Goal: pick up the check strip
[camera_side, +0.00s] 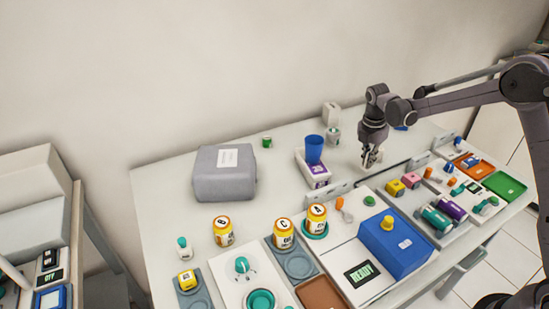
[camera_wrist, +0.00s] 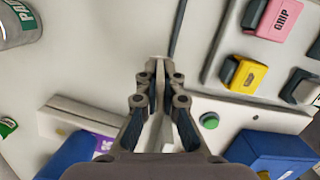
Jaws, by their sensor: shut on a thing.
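My gripper (camera_side: 370,160) hangs fingers-down over the back right of the white table in the side view. In the wrist view my gripper (camera_wrist: 160,75) has its fingers close together on a thin, pale piece, which I take to be the check strip (camera_wrist: 158,58). In the side view the strip cannot be made out. Whether it touches the table or is clear of it, I cannot tell.
A blue cup (camera_side: 314,149) stands left of my gripper. Yellow (camera_side: 395,188) and pink (camera_side: 410,180) blocks lie to its front right. A blue box (camera_side: 397,245) and a grey case (camera_side: 225,173) stand further off. Orange (camera_side: 478,168) and green (camera_side: 504,186) trays sit at the right.

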